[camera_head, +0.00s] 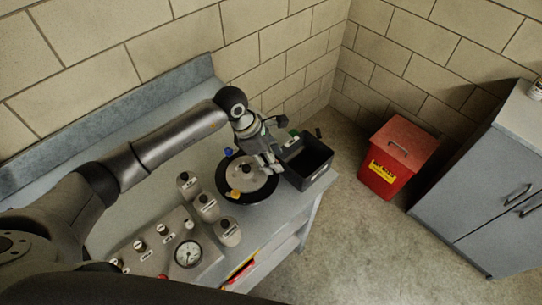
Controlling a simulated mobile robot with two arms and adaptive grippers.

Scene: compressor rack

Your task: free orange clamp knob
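The small orange clamp knob (235,193) sits on the near-left rim of a round black-rimmed vessel with a grey lid (246,176). A blue knob (228,152) is on its far-left rim. My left gripper (270,163) points down over the right side of the lid, apart from the orange knob. It is too small to tell whether its fingers are open, shut or holding something, and it hides that part of the rim. My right gripper is not in view.
A black open bin (318,176) stands right of the vessel, with a small green item (294,133) near its far-left edge. Grey canisters (207,206) and a gauge panel (188,254) stand nearer on the bench. A red bin (397,155) and grey cabinet (490,200) are farther right.

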